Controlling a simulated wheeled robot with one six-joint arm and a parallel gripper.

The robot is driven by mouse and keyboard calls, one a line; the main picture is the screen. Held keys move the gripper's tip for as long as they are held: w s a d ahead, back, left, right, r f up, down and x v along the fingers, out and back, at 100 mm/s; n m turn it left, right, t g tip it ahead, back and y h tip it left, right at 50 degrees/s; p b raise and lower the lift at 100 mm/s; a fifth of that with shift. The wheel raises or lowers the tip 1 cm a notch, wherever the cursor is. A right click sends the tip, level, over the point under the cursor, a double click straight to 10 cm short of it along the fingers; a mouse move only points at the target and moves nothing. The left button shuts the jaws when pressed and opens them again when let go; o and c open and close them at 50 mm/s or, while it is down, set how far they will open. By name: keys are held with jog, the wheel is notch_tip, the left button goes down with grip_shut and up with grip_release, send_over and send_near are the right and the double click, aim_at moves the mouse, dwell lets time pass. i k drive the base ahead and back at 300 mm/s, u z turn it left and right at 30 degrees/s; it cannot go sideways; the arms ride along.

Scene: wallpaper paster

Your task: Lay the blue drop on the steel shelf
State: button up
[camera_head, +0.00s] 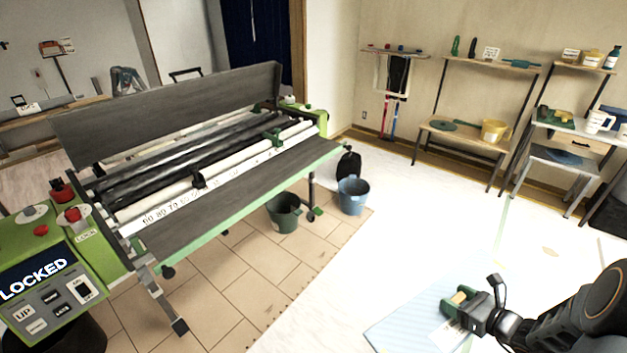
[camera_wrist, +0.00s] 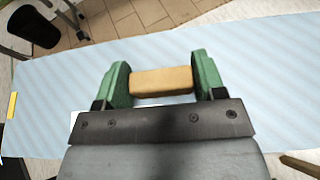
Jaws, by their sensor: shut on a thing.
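The blue drop (camera_head: 412,312) is a pale blue striped sheet at the lower right of the head view. It spreads flat across the wrist view (camera_wrist: 55,85), with a small yellow strip at its left edge. My gripper (camera_head: 462,302) is over the drop. In the wrist view its green fingers (camera_wrist: 161,78) are shut on a tan block (camera_wrist: 162,84); I cannot tell whether the block is fixed to the drop. A white patch shows beneath the fingers. I cannot tell for certain which surface is the steel shelf.
The long pasting machine (camera_head: 200,170) stands at left, its panel reading LOCKED (camera_head: 35,278). A green bucket (camera_head: 283,213) and a blue bucket (camera_head: 353,195) stand by it. Loaded shelf units (camera_head: 465,138) line the right wall. White floor sheeting (camera_head: 420,225) lies clear between.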

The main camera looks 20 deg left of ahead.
aim_at(263, 179)
jog(key=u, duration=1.6)
